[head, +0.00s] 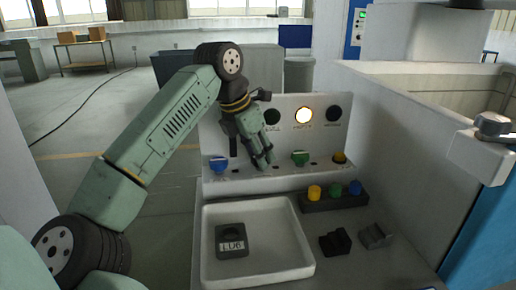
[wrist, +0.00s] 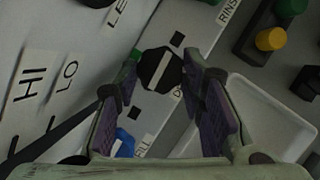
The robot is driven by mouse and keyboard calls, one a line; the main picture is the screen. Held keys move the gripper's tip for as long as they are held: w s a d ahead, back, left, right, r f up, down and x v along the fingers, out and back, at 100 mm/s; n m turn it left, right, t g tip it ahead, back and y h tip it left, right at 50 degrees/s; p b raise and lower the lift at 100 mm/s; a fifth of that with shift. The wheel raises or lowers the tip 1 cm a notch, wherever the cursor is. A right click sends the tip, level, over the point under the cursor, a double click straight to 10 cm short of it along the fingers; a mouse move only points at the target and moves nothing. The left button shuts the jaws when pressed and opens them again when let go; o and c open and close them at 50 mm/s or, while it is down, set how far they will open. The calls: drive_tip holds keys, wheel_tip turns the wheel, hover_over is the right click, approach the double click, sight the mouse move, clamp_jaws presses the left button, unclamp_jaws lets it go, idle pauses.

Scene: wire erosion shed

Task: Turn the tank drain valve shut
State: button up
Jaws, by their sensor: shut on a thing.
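The drain valve appears as a black round knob with a white pointer line (wrist: 160,69) in the wrist view. A label beside it is mostly hidden, so I cannot read it in full. My gripper (wrist: 162,76) has one finger on each side of the knob and is shut on it. In the head view my gripper (head: 263,164) is at the sloped panel (head: 318,176), between a blue knob (head: 219,163) and a green knob (head: 300,158), and hides the black knob. The pointer line runs slanted in the wrist view.
A yellow knob (head: 339,157) is at the panel's right. Above are a lit lamp (head: 304,115) and dark round lamps. In front lie a white tray (head: 294,244) holding a dark block (head: 232,242), a rack with coloured pegs (head: 335,203) and black blocks (head: 335,242). A tank wall (head: 400,135) stands right.

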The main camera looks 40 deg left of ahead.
drive_tip(key=shift+m, duration=0.4)
drive_tip(key=o, duration=0.9)
drive_tip(key=shift+r, duration=0.1)
drive_tip(key=v, duration=1.1)
drive_tip(key=shift+s+a+r, duration=0.1)
drive_tip(key=shift+a+r, duration=0.15)
drive_tip(key=shift+r, duration=0.15)
